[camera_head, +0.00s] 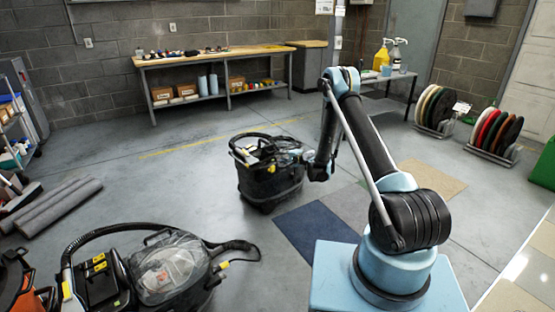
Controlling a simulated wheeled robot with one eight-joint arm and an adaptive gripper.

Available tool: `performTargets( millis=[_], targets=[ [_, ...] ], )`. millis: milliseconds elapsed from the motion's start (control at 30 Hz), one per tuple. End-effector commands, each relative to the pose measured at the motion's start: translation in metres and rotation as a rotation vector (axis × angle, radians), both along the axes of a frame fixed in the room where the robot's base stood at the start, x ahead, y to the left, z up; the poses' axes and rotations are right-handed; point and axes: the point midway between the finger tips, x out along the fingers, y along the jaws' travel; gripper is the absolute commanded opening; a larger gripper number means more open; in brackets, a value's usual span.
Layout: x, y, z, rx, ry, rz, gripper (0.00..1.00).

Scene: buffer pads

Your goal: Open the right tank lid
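A black floor-cleaning machine (270,184) stands on the grey floor near the middle, with a curved hose and yellow parts on top. Its lid area (288,146) shows small and dark at the top right; I cannot tell whether it is open. A second black machine sits at the lower left, with a clear domed lid (168,268) that looks shut. My gripper (318,170) is at the end of my arm, low beside the right side of the middle machine. Its fingers are small and dark, so their opening and any contact with the machine cannot be told.
A wooden workbench (222,56) stands along the back wall. Racks of round pads (494,132) stand at the right. Grey rolls (58,205) lie at the left. Flat carpet squares, one of them blue (313,232), lie before the middle machine. Open floor lies behind it.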

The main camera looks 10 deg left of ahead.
Motion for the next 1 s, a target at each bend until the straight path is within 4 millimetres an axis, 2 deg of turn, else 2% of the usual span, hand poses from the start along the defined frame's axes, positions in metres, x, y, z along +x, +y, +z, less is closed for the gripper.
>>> performTargets(
  millis=[200,667,833,1000],
  targets=[
    [-0.013,-0.016,0.008,0.0,0.0,0.0,0.3],
    [-0.015,-0.019,0.011,-0.002,-0.001,0.001,0.3],
    [-0.014,-0.027,0.033,-0.035,-0.008,0.01,0.3],
    [-0.017,-0.043,0.075,-0.106,-0.022,0.033,0.3]
  ],
)
